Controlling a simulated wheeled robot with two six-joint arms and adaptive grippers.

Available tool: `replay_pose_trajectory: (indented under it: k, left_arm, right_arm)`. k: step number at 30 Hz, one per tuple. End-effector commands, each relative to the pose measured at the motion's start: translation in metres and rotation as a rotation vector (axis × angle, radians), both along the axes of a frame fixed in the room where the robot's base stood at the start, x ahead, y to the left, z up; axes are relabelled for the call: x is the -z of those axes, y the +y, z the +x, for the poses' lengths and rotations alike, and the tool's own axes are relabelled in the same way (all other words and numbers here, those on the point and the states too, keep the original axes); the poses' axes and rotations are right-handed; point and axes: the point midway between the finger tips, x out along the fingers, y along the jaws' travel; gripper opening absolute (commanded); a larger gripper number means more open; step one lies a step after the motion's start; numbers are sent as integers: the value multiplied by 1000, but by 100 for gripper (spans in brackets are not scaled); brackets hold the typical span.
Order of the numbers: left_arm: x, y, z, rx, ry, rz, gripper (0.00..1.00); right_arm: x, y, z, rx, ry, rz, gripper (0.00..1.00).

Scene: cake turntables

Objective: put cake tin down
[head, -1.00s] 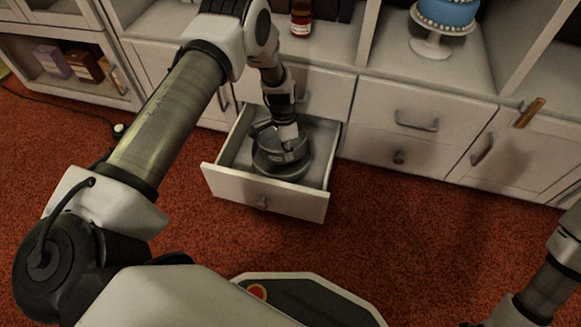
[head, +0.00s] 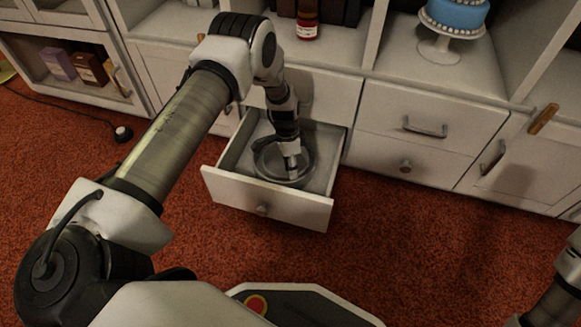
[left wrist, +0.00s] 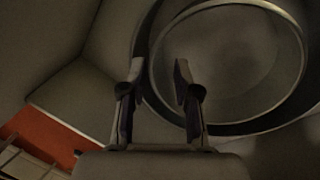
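The cake tin (head: 259,163) is a round, grey, open metal tin. It sits inside the pulled-out white drawer (head: 240,196) and looks level on the drawer floor. My left gripper (head: 291,174) reaches down into the drawer at the tin. In the left wrist view, my left gripper (left wrist: 158,68) has its fingers apart, with the near wall of the tin (left wrist: 230,60) between them and one finger inside the rim. Contact with the wall cannot be made out. My right gripper is out of view; only part of my right arm shows at the right edge.
The drawer walls stand close around the tin and my left gripper. Above is a shelf with a red-labelled bottle (head: 307,22) and a blue cake on a stand (head: 437,48). Closed drawers and a door are to the right. Red carpet (head: 400,235) in front is clear.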

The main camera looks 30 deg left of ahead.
Motion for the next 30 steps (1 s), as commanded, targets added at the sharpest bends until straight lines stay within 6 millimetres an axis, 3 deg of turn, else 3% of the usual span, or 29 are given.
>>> replay_pose_trajectory:
  k: [5, 8, 16, 21, 30]
  left_arm:
    - [-2, 0, -1, 0, 1, 0, 31]
    - [-15, 1, 0, 0, 1, -1, 31]
    - [-85, 12, 11, -1, -2, 0, 31]
    - [-116, 19, 17, -1, -1, 0, 31]
    - [-123, 21, 18, 0, 1, 0, 31]
  right_arm:
    - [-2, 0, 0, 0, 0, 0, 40]
    - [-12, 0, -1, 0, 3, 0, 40]
    - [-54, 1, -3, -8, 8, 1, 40]
    - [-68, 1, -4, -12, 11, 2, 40]
    - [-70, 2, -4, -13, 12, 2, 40]
